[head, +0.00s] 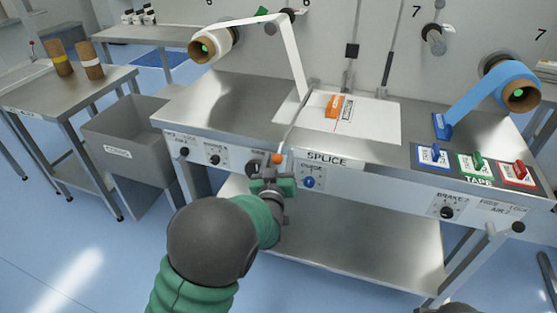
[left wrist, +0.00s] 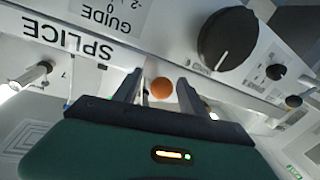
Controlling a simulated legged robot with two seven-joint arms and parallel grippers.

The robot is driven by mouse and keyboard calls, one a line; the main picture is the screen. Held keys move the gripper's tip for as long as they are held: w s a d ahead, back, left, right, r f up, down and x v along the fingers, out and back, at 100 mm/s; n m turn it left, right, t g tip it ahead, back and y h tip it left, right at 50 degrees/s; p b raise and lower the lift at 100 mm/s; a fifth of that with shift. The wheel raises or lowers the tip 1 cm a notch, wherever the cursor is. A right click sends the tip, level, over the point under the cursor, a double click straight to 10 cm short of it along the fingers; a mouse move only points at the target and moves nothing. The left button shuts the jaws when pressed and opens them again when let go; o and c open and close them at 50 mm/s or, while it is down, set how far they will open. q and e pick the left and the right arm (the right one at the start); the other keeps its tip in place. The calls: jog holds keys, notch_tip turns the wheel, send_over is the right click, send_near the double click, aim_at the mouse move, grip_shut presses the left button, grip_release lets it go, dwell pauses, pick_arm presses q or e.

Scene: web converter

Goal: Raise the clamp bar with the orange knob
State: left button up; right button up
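The orange knob (head: 278,158) is at the lower front end of a thin metal clamp bar (head: 296,119). The bar slants from the back of the white splice plate (head: 377,122) down over the table's front edge. My left gripper (head: 268,165) is at the knob, in front of the panel beside the SPLICE label. In the left wrist view the orange knob (left wrist: 161,89) shows between the two fingers of my left gripper (left wrist: 158,86), with gaps on both sides, so it is open. Most of the bar is hidden in that view. My right gripper is not in view.
An orange-handled tool (head: 334,105) lies on the splice plate. A white web runs from a roll (head: 222,42) at the back left. A blue roll (head: 505,88) is at right. Dials (head: 215,159) line the front panel; a large black dial (left wrist: 228,38) is near my left gripper.

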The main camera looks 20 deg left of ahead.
pick_arm(q)
jog(key=shift+a, duration=0.15)
jog(key=c, duration=0.5)
grip_shut()
dwell(0.5)
